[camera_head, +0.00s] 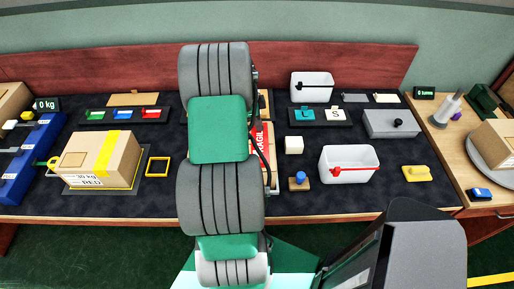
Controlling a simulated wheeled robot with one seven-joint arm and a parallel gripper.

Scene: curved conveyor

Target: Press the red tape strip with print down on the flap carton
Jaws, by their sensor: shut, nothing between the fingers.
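A red tape strip with white print (257,133) shows just right of my arm, in the middle of the table. Its print reads in part like "FRAGIL". It runs lengthwise along a tan carton, which I take to be the flap carton (274,184). Only a narrow right-hand part of both shows; my grey and green arm hides the rest. I cannot tell whether the strip lies flat or is raised anywhere. My gripper is hidden behind my own arm links, so its fingertips and their distance from the strip do not show.
A carton with yellow tape (128,143) sits on a scale at left. To the right are a white cube (294,145), a blue-knobbed wooden block (299,182), a white bin with a red bar (349,151) and a grey box (392,124).

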